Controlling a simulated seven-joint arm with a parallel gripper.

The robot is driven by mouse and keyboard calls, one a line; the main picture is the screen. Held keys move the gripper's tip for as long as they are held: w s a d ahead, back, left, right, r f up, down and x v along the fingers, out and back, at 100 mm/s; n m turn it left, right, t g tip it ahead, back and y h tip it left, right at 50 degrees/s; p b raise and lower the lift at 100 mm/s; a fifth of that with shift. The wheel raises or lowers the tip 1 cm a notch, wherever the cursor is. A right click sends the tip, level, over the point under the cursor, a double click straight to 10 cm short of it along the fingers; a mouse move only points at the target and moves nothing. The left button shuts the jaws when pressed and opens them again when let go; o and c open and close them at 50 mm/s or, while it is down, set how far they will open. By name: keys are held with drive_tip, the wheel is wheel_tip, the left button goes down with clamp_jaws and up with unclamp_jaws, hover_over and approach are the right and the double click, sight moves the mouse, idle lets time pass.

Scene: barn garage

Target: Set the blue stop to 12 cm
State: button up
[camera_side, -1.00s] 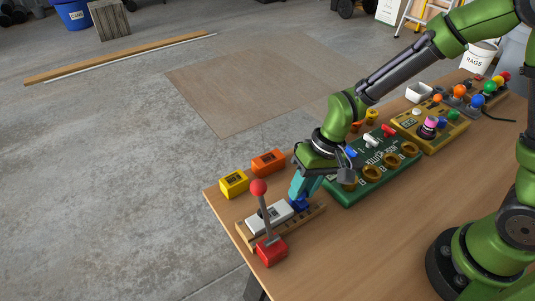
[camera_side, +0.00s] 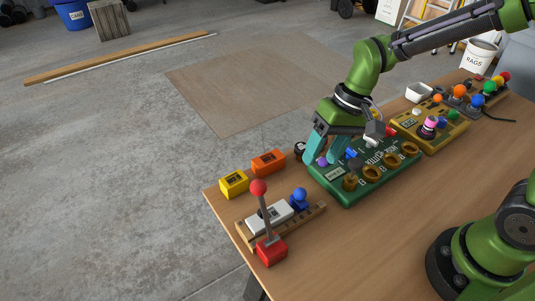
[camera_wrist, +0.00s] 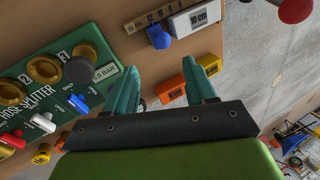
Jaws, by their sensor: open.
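The blue stop (camera_side: 299,198) stands on a wooden rail (camera_side: 318,209) at the near left of the table. It also shows in the wrist view (camera_wrist: 159,38), by the end of a white block (camera_wrist: 194,18) marked "10 cm". I cannot tell if stop and block touch. The rail has scale marks (camera_wrist: 153,17), too small to read surely. My gripper (camera_side: 326,158) is open, with teal fingers, above the near left end of the green board, apart from the stop. In the wrist view my open fingers (camera_wrist: 162,84) have nothing between them.
A red lever (camera_side: 270,248) with a ball top stands in front of the rail. An orange block (camera_side: 268,162) and a yellow block (camera_side: 234,183) lie beyond it. The green "Hose Splitter" board (camera_side: 378,180) and a yellow control box (camera_side: 440,137) stand to the right. The front table is clear.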

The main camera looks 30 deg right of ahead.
drive_tip(key=v, duration=0.7)
drive_tip(key=s+d+r+m+t+h, duration=0.2)
drive_tip(key=s+d+r+t, duration=0.2)
drive_tip(key=s+d+t, duration=0.2)
drive_tip(key=shift+s+d+r+t, duration=0.3)
drive_tip(key=shift+s+d, duration=0.85)
drive_tip(key=shift+s, duration=0.05)
